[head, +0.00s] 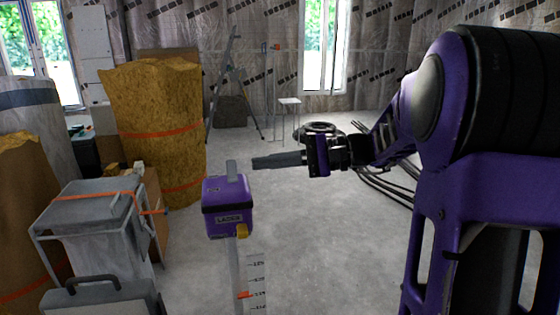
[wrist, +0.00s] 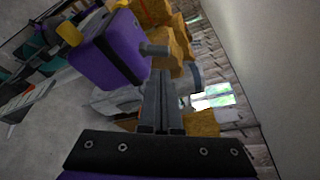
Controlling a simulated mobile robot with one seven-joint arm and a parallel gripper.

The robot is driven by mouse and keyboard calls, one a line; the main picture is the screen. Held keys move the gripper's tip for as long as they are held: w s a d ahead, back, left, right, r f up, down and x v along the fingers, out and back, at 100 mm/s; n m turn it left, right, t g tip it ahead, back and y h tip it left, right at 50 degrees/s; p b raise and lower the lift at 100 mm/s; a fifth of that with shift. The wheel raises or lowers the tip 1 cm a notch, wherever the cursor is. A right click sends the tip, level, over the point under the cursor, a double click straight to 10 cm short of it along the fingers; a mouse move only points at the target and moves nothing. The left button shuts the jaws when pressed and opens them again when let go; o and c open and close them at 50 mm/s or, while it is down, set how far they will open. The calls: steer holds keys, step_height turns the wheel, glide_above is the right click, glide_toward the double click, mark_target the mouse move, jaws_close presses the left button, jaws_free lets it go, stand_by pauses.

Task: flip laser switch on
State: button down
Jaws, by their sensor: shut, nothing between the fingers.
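The purple laser box (head: 228,205), labelled LASER, sits on top of an upright post with a marked scale. A grey stub (head: 231,168), which looks like its switch lever, stands up from the top, and a yellow knob (head: 242,231) is at its lower front. My gripper (head: 254,162) is shut and empty, pointing left, its tips just right of the grey stub with a small gap in the head view. In the wrist view, the laser box (wrist: 108,50) is upper left and the grey stub (wrist: 155,49) appears just beyond my gripper's fingertips (wrist: 160,72).
A grey bin (head: 95,215) with an orange strap and tall yellow insulation rolls (head: 155,120) stand left of the laser post.

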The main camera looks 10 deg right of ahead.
mark_target(244, 174)
steer(key=x, duration=0.5)
steer(key=shift+b, duration=0.35)
steer(key=shift+s+r, duration=0.1)
steer(key=shift+n, duration=0.3)
